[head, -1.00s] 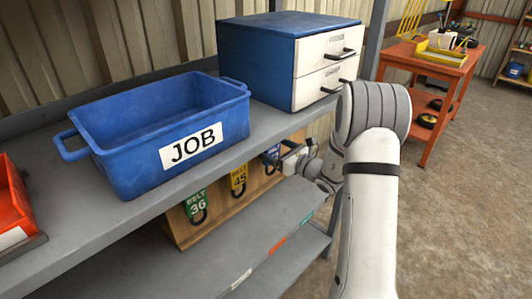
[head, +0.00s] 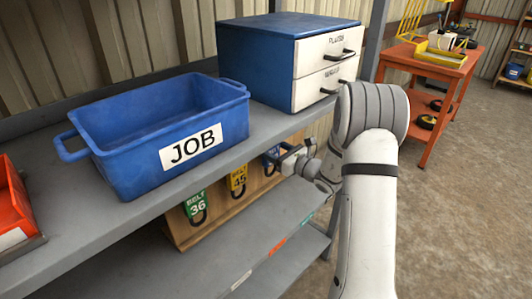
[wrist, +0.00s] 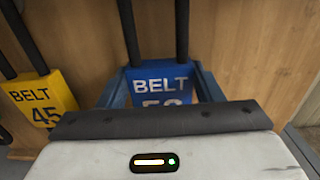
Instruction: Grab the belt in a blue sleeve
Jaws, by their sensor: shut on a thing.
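The belt in a blue sleeve (wrist: 163,82) hangs against a wooden board in the wrist view, its two black strands running up from the sleeve. The sleeve reads BELT; the number below is partly hidden by my gripper's body. My gripper (wrist: 160,92) is shut on the blue sleeve, with a finger along each side. In the head view the blue sleeve (head: 270,157) is small and partly covered by my gripper (head: 284,158), under the upper shelf.
A yellow BELT 45 sleeve (wrist: 42,103) hangs left of the blue one. A green BELT 36 sleeve (head: 196,204) hangs further left. The upper shelf (head: 240,150) bears a blue JOB bin (head: 110,175) and a drawer cabinet (head: 255,65). The lower shelf (head: 215,250) is mostly clear.

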